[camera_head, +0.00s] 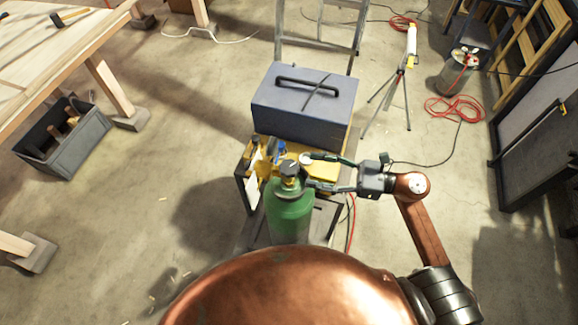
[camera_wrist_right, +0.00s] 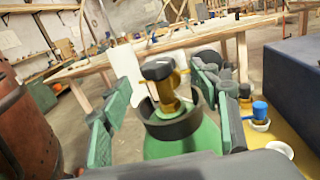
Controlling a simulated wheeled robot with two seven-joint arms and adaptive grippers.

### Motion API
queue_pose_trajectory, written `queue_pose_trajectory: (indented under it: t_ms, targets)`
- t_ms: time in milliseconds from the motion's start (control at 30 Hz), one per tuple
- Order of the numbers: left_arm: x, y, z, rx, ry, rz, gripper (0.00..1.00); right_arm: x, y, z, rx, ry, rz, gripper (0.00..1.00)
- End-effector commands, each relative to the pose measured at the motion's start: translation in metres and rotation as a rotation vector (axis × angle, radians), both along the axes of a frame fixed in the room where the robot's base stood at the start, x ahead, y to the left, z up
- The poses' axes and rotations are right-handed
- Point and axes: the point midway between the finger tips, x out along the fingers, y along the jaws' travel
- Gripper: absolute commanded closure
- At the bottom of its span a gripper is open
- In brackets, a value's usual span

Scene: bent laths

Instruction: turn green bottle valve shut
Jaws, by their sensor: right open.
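The green bottle (camera_head: 290,213) stands upright in front of me, just beyond my copper-coloured body. Its valve (camera_head: 290,167) has a dark knob on top. In the right wrist view the valve knob (camera_wrist_right: 157,69) sits on a brass stem inside a dark ring collar (camera_wrist_right: 173,125), above the green shoulder (camera_wrist_right: 185,145). My right gripper (camera_head: 305,172) reaches in from the right at valve height. Its green-padded fingers are open, one on each side of the valve in the wrist view, with gaps visible. My left gripper is out of view.
A blue-grey toolbox (camera_head: 304,112) stands right behind the bottle. A tripod (camera_head: 402,80), a red hose (camera_head: 455,108) and a metal tank (camera_head: 457,75) are farther right.

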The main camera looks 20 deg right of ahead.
Motion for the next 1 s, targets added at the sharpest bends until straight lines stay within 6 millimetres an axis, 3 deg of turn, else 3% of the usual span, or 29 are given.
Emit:
queue_pose_trajectory:
  t_ms: [500, 933, 1000]
  targets:
    - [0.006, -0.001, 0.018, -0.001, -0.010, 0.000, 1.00, 0.027, 0.062, 0.001, -0.022, -0.016, 0.016, 0.44]
    - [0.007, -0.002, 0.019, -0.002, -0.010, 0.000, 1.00, 0.032, 0.071, -0.001, -0.023, -0.014, 0.015, 0.44]
    - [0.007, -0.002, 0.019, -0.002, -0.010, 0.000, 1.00, 0.032, 0.071, -0.001, -0.022, -0.013, 0.015, 0.49]
